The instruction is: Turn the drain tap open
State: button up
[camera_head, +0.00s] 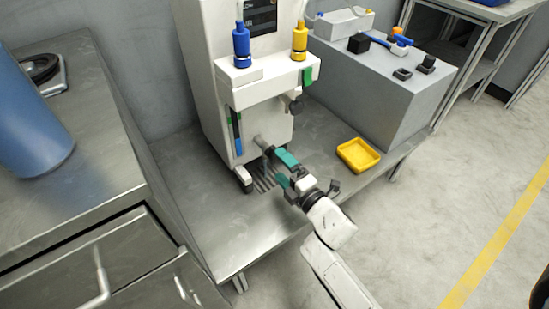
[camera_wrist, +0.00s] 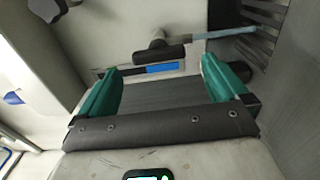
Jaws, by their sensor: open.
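The drain tap (camera_head: 260,142) sticks out low on the front of the white machine (camera_head: 222,92). In the wrist view the tap (camera_wrist: 156,44) shows a grey round body and a dark bar-shaped handle (camera_wrist: 160,53). A thin blue-grey strip (camera_wrist: 228,32) runs from it toward the drain grille; I cannot tell if it is a spout or liquid. My gripper (camera_head: 283,169) has teal fingers and is open and empty, just in front of the tap. In the wrist view the handle lies beyond the gap of my gripper (camera_wrist: 160,64), and no finger appears to touch it.
The slotted drain grille (camera_head: 263,178) lies below the tap. A yellow tray (camera_head: 358,155) sits on the bench to the right. A grey block (camera_head: 385,92) with small parts on top stands behind it. A steel cabinet (camera_head: 75,140) stands at the left. The bench front is clear.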

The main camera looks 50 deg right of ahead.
jog(key=v, duration=0.5)
jog(key=shift+s+p, duration=0.1)
jog(key=shift+p, duration=0.2)
jog(key=s+f+m+g, duration=0.1)
jog(key=f+m+g, duration=0.1)
jog(key=m+g, duration=0.1)
jog(key=s+a+f+m+g, duration=0.1)
jog(key=s+f+m+g, duration=0.1)
jog(key=m+g, duration=0.1)
jog(key=s+a+f+m+g+y, duration=0.1)
jog(key=s+f+m+g, duration=0.1)
jog(key=m, duration=0.3)
jog(key=shift+a+f+g, duration=0.25)
jog(key=shift+g, duration=0.65)
jog(key=s+a+r+m+g+y+p, duration=0.1)
jog(key=s+a+m+g+y, duration=0.3)
jog(key=s+a+g, duration=0.45)
notch_tip(320, 180, up, 31)
jog(key=s+t+p, duration=0.2)
jog(key=p, duration=2.9)
jog(key=shift+a, duration=0.25)
